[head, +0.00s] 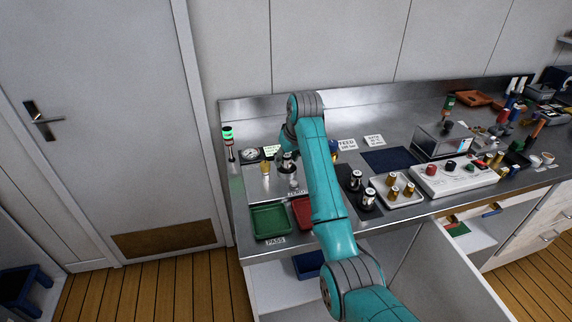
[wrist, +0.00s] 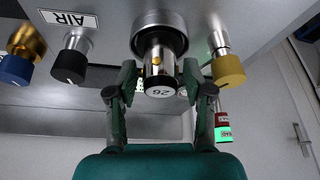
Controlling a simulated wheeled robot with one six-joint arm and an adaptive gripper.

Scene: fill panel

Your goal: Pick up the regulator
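The regulator (wrist: 160,62) is a metal cylinder with small brass side fittings and a white round end marked with a number, which appears upside down. It sits at a wide round metal collar (wrist: 160,32) on the panel in the wrist view. My gripper (wrist: 160,86) has one finger on each side of the regulator. The fingers are apart, with a narrow gap seeming to show beside the regulator; contact is not clear. In the head view my gripper (head: 288,156) is over the metal fill panel (head: 290,184), and the regulator there is mostly hidden.
Beside the regulator are a black knob (wrist: 70,66), a blue knob (wrist: 15,70) and a yellow knob (wrist: 228,70). A green tray (head: 270,221), a red tray (head: 302,212) and a signal light (head: 228,140) are close by. Other metal cylinders (head: 367,198) stand right of my arm.

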